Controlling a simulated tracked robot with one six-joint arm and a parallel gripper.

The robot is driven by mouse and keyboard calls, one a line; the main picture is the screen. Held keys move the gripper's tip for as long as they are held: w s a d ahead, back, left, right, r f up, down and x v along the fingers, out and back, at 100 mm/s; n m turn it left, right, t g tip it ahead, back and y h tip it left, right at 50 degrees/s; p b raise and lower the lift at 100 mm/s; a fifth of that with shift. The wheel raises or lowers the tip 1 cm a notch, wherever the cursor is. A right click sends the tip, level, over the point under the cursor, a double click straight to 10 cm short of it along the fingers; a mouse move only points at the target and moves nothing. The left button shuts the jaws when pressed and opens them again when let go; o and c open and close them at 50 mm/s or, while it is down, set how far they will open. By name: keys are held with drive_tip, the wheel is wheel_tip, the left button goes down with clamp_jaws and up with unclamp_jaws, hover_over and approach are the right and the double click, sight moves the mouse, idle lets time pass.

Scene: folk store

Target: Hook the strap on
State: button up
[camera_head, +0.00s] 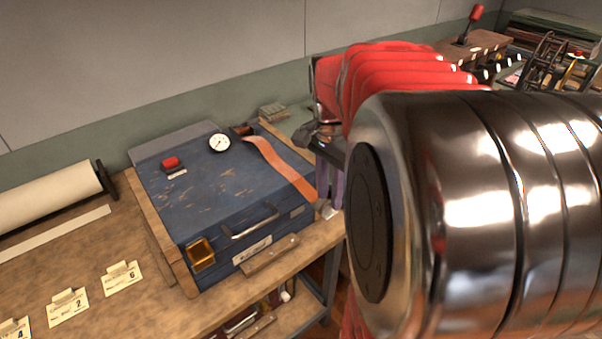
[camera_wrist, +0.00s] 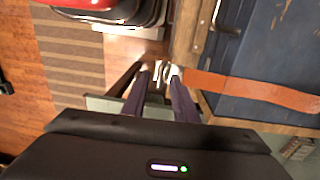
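The blue case (camera_head: 220,190) sits on the wooden bench, its lid down. The orange strap (camera_head: 283,163) runs across the lid from the back towards its right front edge; in the wrist view the strap (camera_wrist: 250,90) comes in from the right, past the case's edge. A small silver metal piece (camera_head: 327,210) shows at the strap's end. My gripper (camera_head: 331,187) is at the case's right edge, by this end. In the wrist view my gripper's purple fingers (camera_wrist: 160,77) stand apart, with bright metal between their tips. I cannot tell whether they touch it.
A pressure gauge (camera_head: 219,143) and a red knob (camera_head: 171,162) sit on the lid, with a handle (camera_head: 250,222) at the front. Numbered cards and a paper roll (camera_head: 50,196) lie to the left. My arm hides much of the right side.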

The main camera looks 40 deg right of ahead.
drive_tip(key=shift+f, duration=0.15)
clamp_jaws()
drive_tip(key=shift+a, duration=0.1)
idle(1.4)
